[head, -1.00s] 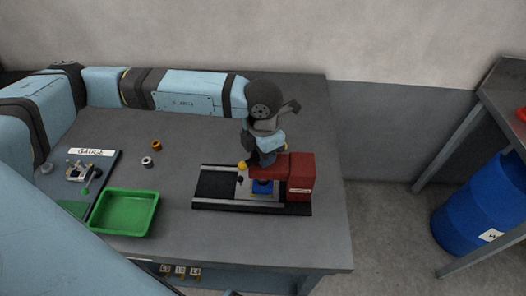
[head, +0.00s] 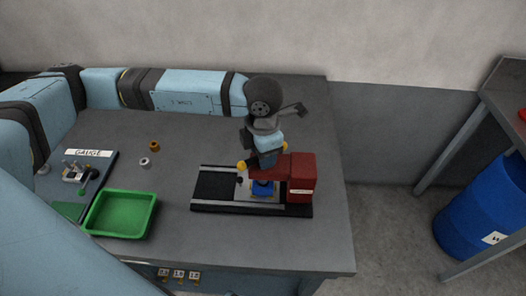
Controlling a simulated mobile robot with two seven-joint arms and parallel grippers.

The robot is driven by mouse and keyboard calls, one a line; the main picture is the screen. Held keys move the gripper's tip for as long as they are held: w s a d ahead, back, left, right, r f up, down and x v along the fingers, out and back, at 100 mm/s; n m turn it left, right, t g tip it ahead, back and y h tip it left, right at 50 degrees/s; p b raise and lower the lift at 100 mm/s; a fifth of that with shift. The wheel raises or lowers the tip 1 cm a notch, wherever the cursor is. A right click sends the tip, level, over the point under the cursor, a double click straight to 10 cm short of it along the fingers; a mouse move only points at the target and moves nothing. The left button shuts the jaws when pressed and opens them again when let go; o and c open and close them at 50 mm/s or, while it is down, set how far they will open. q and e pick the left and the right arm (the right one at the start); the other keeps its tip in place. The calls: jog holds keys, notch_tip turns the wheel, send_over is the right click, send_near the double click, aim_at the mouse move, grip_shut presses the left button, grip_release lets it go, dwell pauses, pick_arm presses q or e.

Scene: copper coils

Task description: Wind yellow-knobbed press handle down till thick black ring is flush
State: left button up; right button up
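The red press (head: 301,179) stands on a black base with pale rails (head: 215,188), right of the table's middle. A yellow knob (head: 241,166) shows at the left end of its head. A blue block (head: 262,188) sits under the press head on a light plate. My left gripper (head: 266,160) points down at the top of the press head, beside the yellow knob. Its fingertips are hidden or too small to tell whether they are open. I cannot make out the thick black ring. My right gripper is not in view.
A green tray (head: 152,220) stands at the table's front left, beside a gauge board (head: 88,153). An orange-brown ring (head: 154,146) and a pale ring (head: 144,162) lie behind it. A blue barrel (head: 490,205) stands right of the table.

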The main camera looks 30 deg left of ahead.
pick_arm(q)
jog(key=shift+r, duration=0.15)
jog(key=shift+r+p, duration=0.6)
jog(key=shift+r, duration=0.65)
jog(key=shift+r+p, duration=0.75)
jog(key=shift+r, duration=1.4)
jog(key=shift+f, duration=0.1)
